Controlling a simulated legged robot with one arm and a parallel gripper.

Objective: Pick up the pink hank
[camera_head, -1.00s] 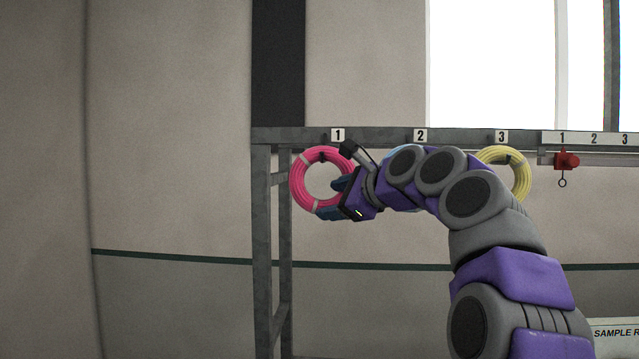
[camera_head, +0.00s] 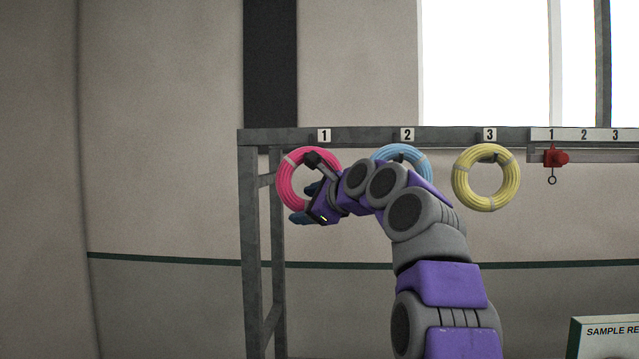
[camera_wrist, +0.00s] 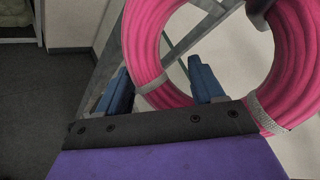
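The pink hank (camera_head: 289,180) is a coiled ring with pale ties, hanging under label 1 on the grey rack. My gripper (camera_head: 303,202) is in front of its lower part, which it partly hides in the head view. In the wrist view the pink hank (camera_wrist: 146,52) fills the upper right. The blue fingers of my gripper (camera_wrist: 163,85) are apart, with the left side of the ring reaching down toward the space between them. The gripper is open and holds nothing. I cannot tell whether a finger touches the hank.
A blue hank (camera_head: 420,163) hangs under label 2, partly behind my arm. A yellow hank (camera_head: 457,178) hangs under label 3. A red clip (camera_head: 556,158) hangs from the rail at right. The rack's post (camera_head: 249,230) stands left of the pink hank.

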